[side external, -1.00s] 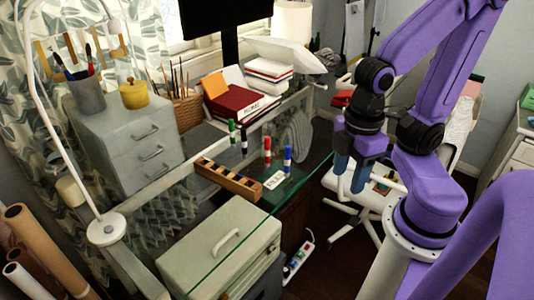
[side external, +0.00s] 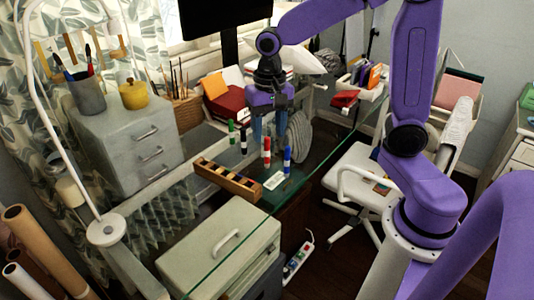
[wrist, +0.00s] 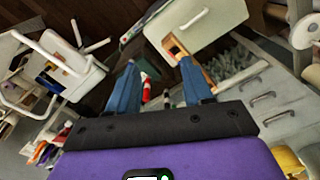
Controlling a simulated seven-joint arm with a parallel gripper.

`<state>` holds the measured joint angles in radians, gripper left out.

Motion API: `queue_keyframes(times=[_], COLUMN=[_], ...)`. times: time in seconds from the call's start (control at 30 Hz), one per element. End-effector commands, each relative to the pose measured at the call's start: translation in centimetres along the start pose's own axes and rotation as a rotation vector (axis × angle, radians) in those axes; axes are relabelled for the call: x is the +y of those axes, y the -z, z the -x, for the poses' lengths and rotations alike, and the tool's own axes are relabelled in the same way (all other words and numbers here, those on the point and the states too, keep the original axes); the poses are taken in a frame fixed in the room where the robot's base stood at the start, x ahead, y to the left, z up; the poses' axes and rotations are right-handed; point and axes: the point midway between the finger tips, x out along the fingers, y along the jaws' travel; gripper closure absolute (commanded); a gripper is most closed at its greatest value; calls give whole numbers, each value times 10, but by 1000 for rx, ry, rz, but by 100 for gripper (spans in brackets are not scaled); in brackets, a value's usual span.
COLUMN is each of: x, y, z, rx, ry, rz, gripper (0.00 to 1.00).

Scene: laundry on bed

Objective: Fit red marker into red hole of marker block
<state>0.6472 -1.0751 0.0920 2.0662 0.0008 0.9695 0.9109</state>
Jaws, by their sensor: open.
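The red marker (side external: 267,152) stands upright on the glass desk, with the blue marker (side external: 287,158) to its right. The black marker (side external: 243,140) and the green marker (side external: 231,132) stand to its left. The wooden marker block (side external: 228,181) lies in front of the markers; its hole colours are too small to tell. My gripper (side external: 269,138) is open and points down over the red marker, its fingertips near the marker's top. In the wrist view, the red marker (wrist: 147,89) shows between my open fingers (wrist: 160,75), nearer the left one. The block (wrist: 175,48) lies beyond the fingertips.
A white card (side external: 274,180) lies in front of the red and blue markers. A grey case with a handle (side external: 222,250) stands in front of the block. Red books (side external: 228,105) lie behind the markers. The glass edge runs along the right, beside a white chair (side external: 355,175).

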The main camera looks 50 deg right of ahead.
Motion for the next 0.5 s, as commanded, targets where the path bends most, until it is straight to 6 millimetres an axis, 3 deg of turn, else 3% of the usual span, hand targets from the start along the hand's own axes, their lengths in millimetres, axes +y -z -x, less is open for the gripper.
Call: queue_keyframes(times=[0.03,0.3,0.5], x=[0,22,50], y=[18,107,156], z=[-2,-11,-20], rx=[-1,-1,-1], ry=[-3,-10,-14], rz=[-112,-721,-1087], gripper=[50,50,50])
